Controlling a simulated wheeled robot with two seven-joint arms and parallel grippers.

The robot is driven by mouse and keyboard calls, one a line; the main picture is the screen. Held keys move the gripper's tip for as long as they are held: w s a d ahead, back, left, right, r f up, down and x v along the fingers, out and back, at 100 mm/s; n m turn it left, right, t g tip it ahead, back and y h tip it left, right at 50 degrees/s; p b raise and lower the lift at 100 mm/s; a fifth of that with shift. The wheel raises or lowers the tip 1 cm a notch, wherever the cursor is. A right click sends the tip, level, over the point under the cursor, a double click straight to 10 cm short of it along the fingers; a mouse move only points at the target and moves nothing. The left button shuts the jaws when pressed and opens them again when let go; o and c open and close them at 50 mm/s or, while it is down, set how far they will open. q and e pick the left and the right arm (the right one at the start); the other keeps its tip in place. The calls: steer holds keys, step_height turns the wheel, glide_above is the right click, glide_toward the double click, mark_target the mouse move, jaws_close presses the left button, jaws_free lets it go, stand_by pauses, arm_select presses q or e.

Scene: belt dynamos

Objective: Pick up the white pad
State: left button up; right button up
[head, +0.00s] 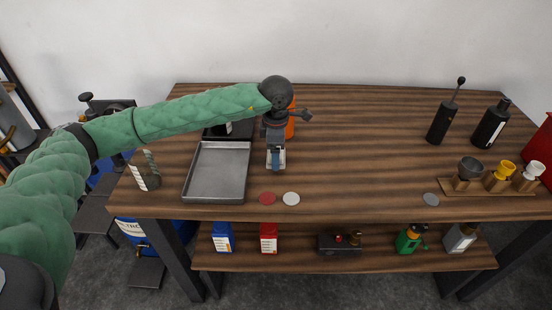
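The white pad (291,199) is a small flat disc lying on the wooden table near its front edge. A red pad (267,198) lies just to its left, and a grey pad (430,199) lies far to the right. My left gripper (275,166) points down over the table, behind and slightly left of the white pad and apart from it. Pale parts show at its tip, but whether its fingers are open or shut is unclear. My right gripper is not in view.
A grey metal tray (217,172) lies left of the pads. An orange object (290,128) is partly hidden behind my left gripper. A wooden rack (487,187) with cups stands at right, with dark bottles behind. The table's middle is clear.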

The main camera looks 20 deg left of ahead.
mark_target(281, 153)
arm_select(q)
steer(key=shift+s+d+r+b, duration=0.3)
steer(key=shift+d+r, duration=0.2)
steer(key=shift+r, duration=0.1)
steer(key=shift+s+d+r+b, duration=0.15)
steer(key=shift+d+r+b, duration=0.15)
steer(key=shift+d+r, duration=0.2)
steer(key=s+d+r+b, duration=0.2)
steer(key=s+d+r, duration=0.2)
steer(key=d+r, duration=0.2)
steer(key=shift+s+d+b, duration=0.3)
steer(key=shift+d+b, duration=0.05)
steer(key=shift+d, duration=0.8)
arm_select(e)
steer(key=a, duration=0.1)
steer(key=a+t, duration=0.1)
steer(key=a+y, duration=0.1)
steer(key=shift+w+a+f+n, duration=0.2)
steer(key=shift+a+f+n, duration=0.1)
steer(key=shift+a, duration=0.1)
